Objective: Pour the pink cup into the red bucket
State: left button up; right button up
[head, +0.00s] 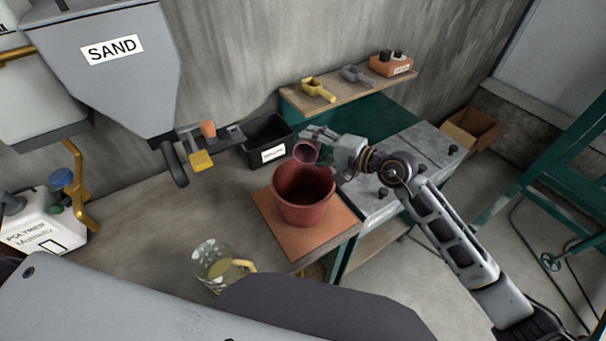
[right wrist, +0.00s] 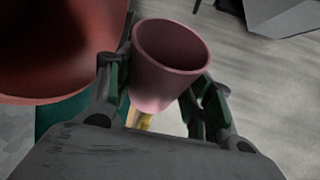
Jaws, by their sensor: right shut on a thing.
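The pink cup (head: 306,152) is held by my right gripper (head: 325,142) just above the back rim of the red bucket. In the right wrist view the pink cup (right wrist: 168,65) sits between the two fingers of the right gripper (right wrist: 163,92), with its opening showing and looking empty of visible contents. The red bucket (head: 303,195) stands on an orange-brown board on the table; its wall also shows at the upper left of the right wrist view (right wrist: 60,45). The cup looks tilted in the head view. My left gripper is not seen.
A black bin (head: 266,139) stands behind the bucket. A clear pitcher (head: 215,264) stands at the table's front. A sand hopper (head: 110,65) hangs at the left, near a white polymer jug (head: 38,225). A shelf (head: 345,90) holds two scoops. The table's left middle is clear.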

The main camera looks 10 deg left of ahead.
jog(key=shift+w+m+p, duration=0.3)
jog(key=shift+w+p, duration=0.2)
jog(key=shift+w, duration=0.05)
jog(key=shift+w+d+f+m+g+p, duration=0.2)
jog(key=shift+w+m+g+p, duration=0.1)
jog(key=shift+w+p, duration=0.35)
jog(key=shift+a+r+m+g+h, duration=0.15)
jog(key=shift+r+m+g+h, duration=0.15)
jog(key=shift+m+g, duration=0.15)
jog(key=shift+w+r+m+g+p, duration=0.15)
jog(key=shift+m+g+p, duration=0.15)
jog(key=shift+m+g, duration=0.2)
jog(key=shift+m, duration=0.25)
